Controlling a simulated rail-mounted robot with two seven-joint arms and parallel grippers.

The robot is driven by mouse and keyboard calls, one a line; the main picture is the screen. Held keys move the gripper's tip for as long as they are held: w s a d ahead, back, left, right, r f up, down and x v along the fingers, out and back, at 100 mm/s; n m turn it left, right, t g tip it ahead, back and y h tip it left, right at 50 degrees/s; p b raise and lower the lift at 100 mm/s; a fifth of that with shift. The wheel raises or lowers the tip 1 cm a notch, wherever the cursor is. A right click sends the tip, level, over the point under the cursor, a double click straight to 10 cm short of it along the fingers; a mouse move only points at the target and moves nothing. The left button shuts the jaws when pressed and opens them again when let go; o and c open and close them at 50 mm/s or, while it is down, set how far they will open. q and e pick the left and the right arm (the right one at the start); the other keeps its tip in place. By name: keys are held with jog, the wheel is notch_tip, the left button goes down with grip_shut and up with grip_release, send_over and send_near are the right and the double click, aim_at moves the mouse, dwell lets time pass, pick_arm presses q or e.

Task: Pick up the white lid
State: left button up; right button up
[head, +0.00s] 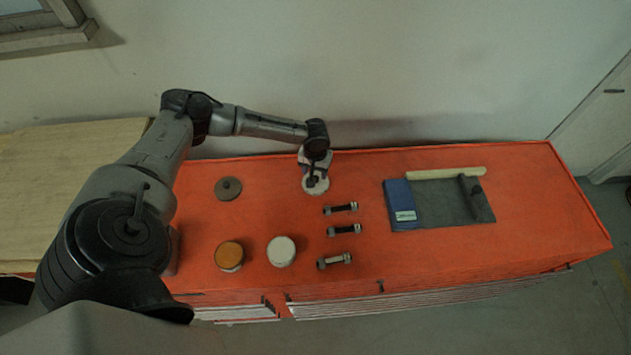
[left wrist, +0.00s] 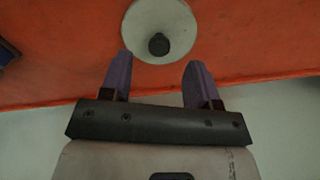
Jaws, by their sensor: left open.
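The white lid (head: 309,189) lies on the orange bench top near its back edge, a round disc with a dark knob in its middle. It also shows at the top of the left wrist view (left wrist: 140,28), with the knob clear. My left gripper (head: 316,173) is over the back part of the lid in the head view and partly covers it. In the left wrist view the two purple fingers (left wrist: 158,70) are apart with nothing between them, and the lid and knob lie beyond their tips. My right gripper is not in view.
A brown disc (head: 228,188) with a knob lies left. An orange-topped jar (head: 229,255) and a white-topped jar (head: 281,251) stand in front. Several bolts (head: 341,208) lie right of them. A grey mat (head: 445,212) holds a blue box (head: 400,200). The wall is close behind.

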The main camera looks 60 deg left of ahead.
aim_at(316, 178)
pick_arm(q)
jog(key=shift+w+f+p, duration=0.1)
jog(key=shift+f+p, duration=0.3)
jog(key=shift+f, duration=2.05)
jog(key=shift+c, duration=0.4)
jog(key=shift+a, duration=0.1)
jog(key=c, duration=0.9)
